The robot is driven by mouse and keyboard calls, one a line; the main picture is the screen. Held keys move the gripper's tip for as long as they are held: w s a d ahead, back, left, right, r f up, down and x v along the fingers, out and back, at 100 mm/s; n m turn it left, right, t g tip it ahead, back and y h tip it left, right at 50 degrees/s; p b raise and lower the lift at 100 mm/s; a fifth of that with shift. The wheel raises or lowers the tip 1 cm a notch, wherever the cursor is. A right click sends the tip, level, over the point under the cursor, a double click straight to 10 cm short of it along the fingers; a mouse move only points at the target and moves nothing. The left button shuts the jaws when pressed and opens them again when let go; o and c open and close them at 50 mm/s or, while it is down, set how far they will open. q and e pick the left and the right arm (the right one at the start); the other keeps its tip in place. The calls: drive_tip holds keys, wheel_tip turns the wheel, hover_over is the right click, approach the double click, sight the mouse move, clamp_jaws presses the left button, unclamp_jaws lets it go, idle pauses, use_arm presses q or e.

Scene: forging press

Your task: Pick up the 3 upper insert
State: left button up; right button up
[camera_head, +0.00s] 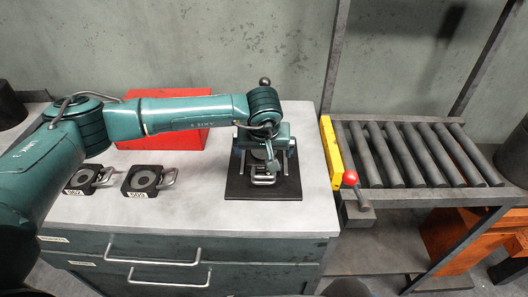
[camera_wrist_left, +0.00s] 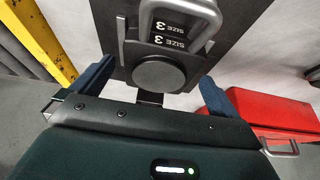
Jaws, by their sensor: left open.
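A round dark disc of the press (camera_wrist_left: 160,74) lies in front of the labels in the wrist view. My left gripper (camera_head: 268,155) is over the press, its blue fingers apart on either side of the disc and handle, holding nothing. Which label belongs to the upper insert I cannot tell.
A red box (camera_head: 180,137) stands behind my arm. A roller rack (camera_head: 410,155) with a yellow plate (camera_head: 330,150) and red-knobbed lever (camera_head: 350,178) is at right.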

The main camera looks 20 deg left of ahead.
use_arm(q)
drive_tip(key=shift+w+a+f, duration=0.1)
drive_tip(key=shift+w+f, duration=0.1)
drive_tip(key=shift+f, duration=0.25)
drive_tip(key=c, duration=1.9)
drive_tip(key=shift+w+r, duration=0.15)
drive_tip(key=shift+r, duration=0.1)
drive_tip(key=shift+c, duration=0.3)
